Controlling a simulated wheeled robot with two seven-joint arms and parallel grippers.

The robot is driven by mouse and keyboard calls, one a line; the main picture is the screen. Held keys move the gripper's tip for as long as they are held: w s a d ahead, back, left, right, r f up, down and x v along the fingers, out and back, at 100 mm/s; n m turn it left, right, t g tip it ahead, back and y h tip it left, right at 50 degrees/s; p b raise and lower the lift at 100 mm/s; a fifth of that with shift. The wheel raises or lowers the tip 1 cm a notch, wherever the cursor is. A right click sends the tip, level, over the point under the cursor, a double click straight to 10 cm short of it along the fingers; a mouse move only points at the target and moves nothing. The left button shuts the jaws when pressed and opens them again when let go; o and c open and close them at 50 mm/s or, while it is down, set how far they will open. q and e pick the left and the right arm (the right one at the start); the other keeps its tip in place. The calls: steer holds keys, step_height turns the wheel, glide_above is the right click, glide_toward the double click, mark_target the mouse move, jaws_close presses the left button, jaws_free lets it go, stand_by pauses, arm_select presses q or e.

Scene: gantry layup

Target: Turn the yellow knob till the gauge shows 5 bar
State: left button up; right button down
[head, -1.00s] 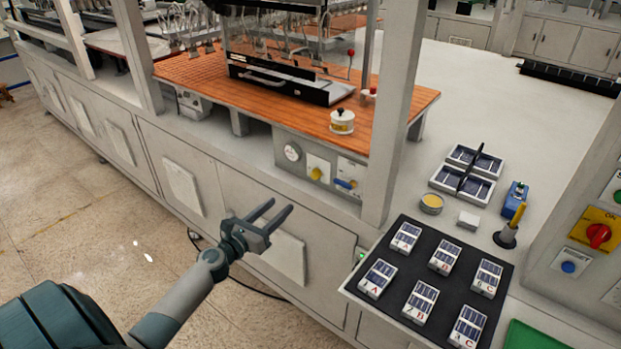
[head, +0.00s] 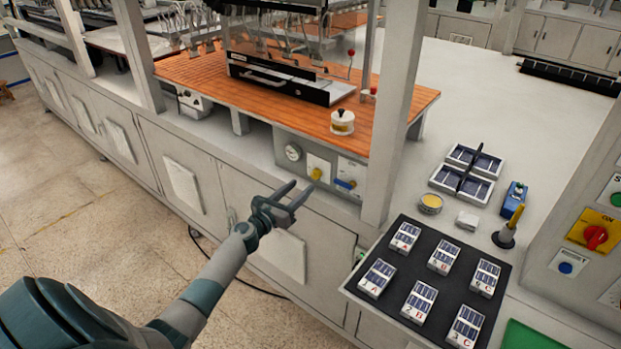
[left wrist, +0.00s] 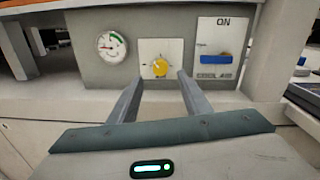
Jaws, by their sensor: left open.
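The yellow knob (head: 316,174) sits on a white plate on the grey panel below the orange work surface. It also shows in the left wrist view (left wrist: 160,67), just beyond and between my fingertips. The round gauge (head: 293,153) is left of the knob; in the left wrist view the gauge (left wrist: 112,46) has a green arc at its upper right and a red mark at lower left, but its reading is too small to tell. My left gripper (head: 303,187) is open and empty, short of the knob and apart from it. My right gripper is not in view.
A blue handle (head: 345,184) is right of the knob, with "ON" above its plate (left wrist: 208,58). A grey post (head: 391,120) rises right of the panel. A black mat (head: 400,275) with several labelled cell packs lies at the right. The space before the panel is clear.

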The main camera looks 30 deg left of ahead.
mark_target(314, 176)
arm_select(q)
steer(key=shift+w+d, duration=0.15)
steer(key=shift+w, duration=3.3)
steer(key=c, duration=1)
